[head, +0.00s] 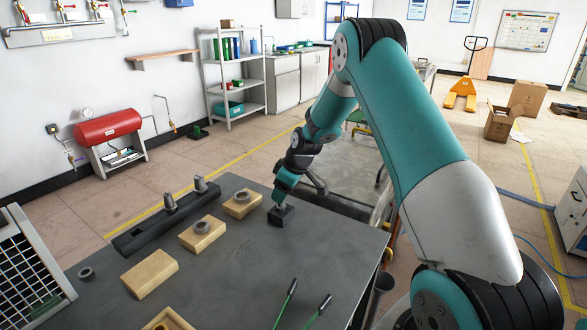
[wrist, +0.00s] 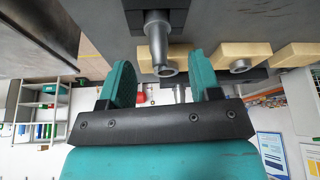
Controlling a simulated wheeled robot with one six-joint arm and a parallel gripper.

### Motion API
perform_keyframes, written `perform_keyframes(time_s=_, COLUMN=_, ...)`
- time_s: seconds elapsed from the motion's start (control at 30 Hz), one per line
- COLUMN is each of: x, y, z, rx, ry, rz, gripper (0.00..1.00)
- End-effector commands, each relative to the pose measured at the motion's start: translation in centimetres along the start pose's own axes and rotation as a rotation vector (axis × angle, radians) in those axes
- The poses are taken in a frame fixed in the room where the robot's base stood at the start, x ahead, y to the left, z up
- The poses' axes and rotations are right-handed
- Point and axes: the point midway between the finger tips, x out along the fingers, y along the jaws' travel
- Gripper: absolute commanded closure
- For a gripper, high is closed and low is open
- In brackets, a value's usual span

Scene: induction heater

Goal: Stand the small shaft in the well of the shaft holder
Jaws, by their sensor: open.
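The shaft holder (head: 284,219) appears to be the small black block on the table, near its far right edge. The grey metal small shaft (wrist: 158,42) stands in this dark block in the wrist view, which shows the scene upside down. Its free end points toward my gripper. My gripper (wrist: 161,72) is open, with one teal finger on each side of the shaft's end and visible gaps on both sides. In the head view my gripper (head: 283,199) is just above the holder and partly hides the shaft. How deep the shaft sits in the well is hidden.
Wooden blocks with grey rings (head: 241,203) (head: 202,233) lie left of the holder. A long black rack (head: 150,229) carries two grey upright parts. A plain wooden block (head: 150,274), a loose ring (head: 86,273) and green-handled tools (head: 317,311) lie nearer. The table's centre is clear.

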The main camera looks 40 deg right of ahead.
Motion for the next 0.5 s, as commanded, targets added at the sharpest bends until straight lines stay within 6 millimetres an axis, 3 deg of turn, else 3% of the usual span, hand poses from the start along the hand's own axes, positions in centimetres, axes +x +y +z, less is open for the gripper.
perform_keyframes(time_s=0.5, x=-12.4, y=0.1, z=0.0, rx=0.000, ry=0.004, rz=0.006, gripper=0.43)
